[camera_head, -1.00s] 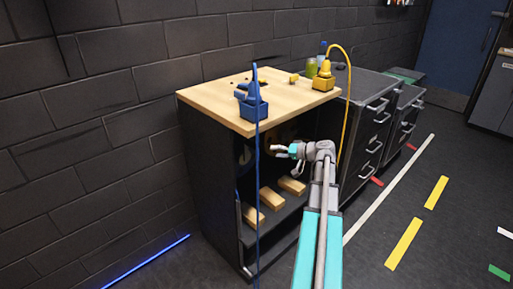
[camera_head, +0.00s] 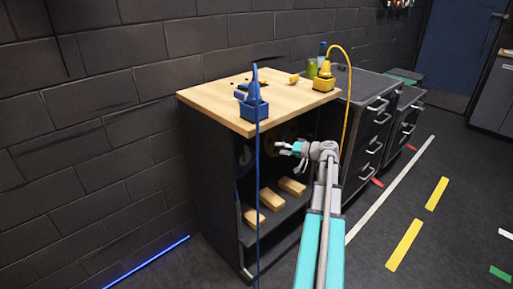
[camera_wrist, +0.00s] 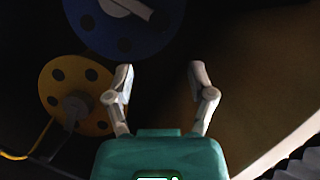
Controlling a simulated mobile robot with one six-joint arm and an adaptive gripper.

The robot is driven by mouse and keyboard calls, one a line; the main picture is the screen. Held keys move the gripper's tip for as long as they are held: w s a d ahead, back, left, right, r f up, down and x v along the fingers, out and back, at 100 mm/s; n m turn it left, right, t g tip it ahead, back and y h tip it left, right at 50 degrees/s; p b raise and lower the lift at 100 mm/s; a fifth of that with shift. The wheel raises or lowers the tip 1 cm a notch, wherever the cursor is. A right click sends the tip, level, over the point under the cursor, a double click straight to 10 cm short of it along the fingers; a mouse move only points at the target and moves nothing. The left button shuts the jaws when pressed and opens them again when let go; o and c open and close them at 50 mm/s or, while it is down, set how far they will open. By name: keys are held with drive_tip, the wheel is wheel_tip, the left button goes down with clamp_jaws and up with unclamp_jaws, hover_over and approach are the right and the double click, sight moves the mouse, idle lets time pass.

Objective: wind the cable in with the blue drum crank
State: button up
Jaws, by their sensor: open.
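The blue drum (camera_wrist: 120,38) is at the top of the wrist view, partly cut off by the frame edge. A pale bar (camera_wrist: 135,8) shows on its face; I cannot tell whether this is its crank. The blue cable (camera_head: 257,175) hangs from a blue fitting (camera_head: 252,106) at the bench's front edge in the head view. My gripper (camera_wrist: 161,68) is open and empty, with its fingers apart below and right of the blue drum. In the head view my gripper (camera_head: 286,156) is at the cabinet's open front.
A yellow drum (camera_wrist: 62,85) with a grey hub is left of my fingers. A yellow cable (camera_head: 349,110) arcs from a yellow fitting (camera_head: 323,82). Several wooden blocks (camera_head: 292,187) lie on the shelf below. A drawer cabinet (camera_head: 365,130) stands at right.

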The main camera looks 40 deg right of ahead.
sight(255, 146)
drive_tip(key=b+x, duration=0.2)
drive_tip(key=x, duration=1)
